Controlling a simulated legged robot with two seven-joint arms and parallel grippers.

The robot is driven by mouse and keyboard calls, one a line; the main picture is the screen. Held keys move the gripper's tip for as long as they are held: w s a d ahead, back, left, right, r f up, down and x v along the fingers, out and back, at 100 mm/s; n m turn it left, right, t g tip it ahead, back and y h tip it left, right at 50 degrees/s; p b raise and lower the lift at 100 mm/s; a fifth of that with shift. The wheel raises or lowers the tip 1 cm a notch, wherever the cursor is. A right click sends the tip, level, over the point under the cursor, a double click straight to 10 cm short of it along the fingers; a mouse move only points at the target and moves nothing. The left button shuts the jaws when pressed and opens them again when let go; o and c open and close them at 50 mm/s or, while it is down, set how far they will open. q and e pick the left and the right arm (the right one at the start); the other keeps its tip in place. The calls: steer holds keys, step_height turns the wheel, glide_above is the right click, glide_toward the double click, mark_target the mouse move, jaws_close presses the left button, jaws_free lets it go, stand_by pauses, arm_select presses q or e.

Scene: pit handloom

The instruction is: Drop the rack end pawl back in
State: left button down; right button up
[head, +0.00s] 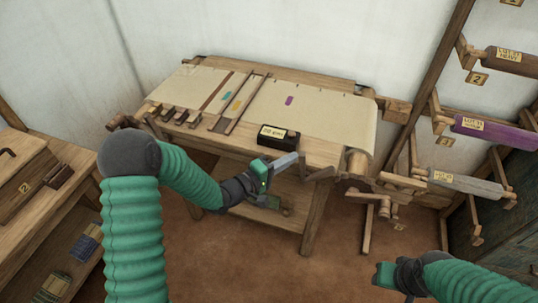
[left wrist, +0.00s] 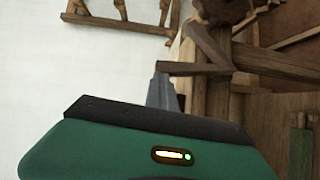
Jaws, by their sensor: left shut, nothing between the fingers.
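My left gripper (head: 292,160) is shut and empty at the front right of the loom (head: 318,150). Its grey fingers also show shut in the left wrist view (left wrist: 163,88). A short wooden bar (left wrist: 195,68) lies right by the fingertips there; I cannot tell whether they touch. In the head view a small wooden lever (head: 321,174) sticks out near the cloth roll's end, just right of the fingers. It may be the pawl, but it is too small to be sure. My right gripper (head: 384,275) is low at the right, away from the loom; its fingers are unclear.
A black weight block (head: 279,138) stands on the loom's front edge, close to my left gripper. A wooden stand (head: 378,210) with arms is right of the loom. Labelled rolls (head: 495,133) hang on the right rack. A bench (head: 40,185) stands at left. Floor in front is clear.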

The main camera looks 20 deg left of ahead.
mark_target(304, 161)
arm_select(q)
steer(key=d+m+p, duration=0.1)
steer(key=d+g+y+p, duration=0.1)
steer(key=d, duration=0.1)
steer(key=shift+w+r+m, duration=0.15)
steer(key=shift+r+m, duration=0.25)
steer(key=shift+d+p, duration=0.4)
steer(key=shift+d, duration=0.3)
arm_select(e)
step_height(304, 161, up, 4)
steer(key=shift+w, duration=0.1)
steer(key=shift+a, duration=0.2)
arm_select(q)
steer(key=shift+d, duration=0.1)
steer(key=shift+r+p, duration=0.2)
steer(key=shift+p, duration=0.1)
arm_select(e)
steer(key=shift+r, duration=0.2)
